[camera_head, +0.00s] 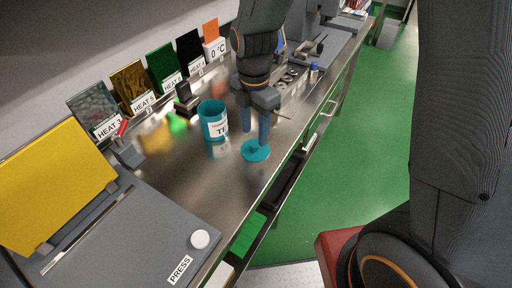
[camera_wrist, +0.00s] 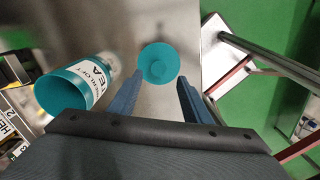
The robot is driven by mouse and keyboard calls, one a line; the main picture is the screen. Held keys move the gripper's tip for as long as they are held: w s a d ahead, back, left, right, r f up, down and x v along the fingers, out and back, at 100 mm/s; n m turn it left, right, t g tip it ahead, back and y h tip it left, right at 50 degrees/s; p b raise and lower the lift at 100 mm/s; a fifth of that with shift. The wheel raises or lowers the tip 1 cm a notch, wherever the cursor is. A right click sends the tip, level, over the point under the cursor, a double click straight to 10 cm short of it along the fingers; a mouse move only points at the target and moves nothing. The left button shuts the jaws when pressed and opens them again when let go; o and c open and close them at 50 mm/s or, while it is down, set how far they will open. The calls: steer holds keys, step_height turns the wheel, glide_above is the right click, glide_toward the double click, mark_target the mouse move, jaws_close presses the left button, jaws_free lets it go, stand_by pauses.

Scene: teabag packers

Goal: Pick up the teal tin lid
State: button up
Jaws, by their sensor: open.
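The teal tin lid (camera_head: 256,151) is a flat round disc lying on the steel counter near its front edge. In the wrist view the lid (camera_wrist: 159,62) shows a raised round centre and lies just beyond the fingertips, slightly left of the middle of the gap. My gripper (camera_head: 256,138) is open and points down over the lid; its blue fingers also show in the wrist view (camera_wrist: 160,82). I cannot tell whether a finger touches the lid. The open teal tin (camera_head: 213,121) with a white label stands upright to the left of the gripper; it also shows in the wrist view (camera_wrist: 75,88).
A grey press (camera_head: 150,225) with a white knob and yellow panel fills the near left. Several coloured sample plates with heat labels (camera_head: 160,65) line the wall. A tray of small parts (camera_head: 290,80) sits behind the gripper. Green floor lies right of the counter.

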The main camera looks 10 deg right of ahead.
mark_target(255, 145)
steer(key=shift+w+f+p, duration=0.2)
steer(key=shift+f+p, duration=0.8)
steer(key=shift+f, duration=1.55)
jaws_close()
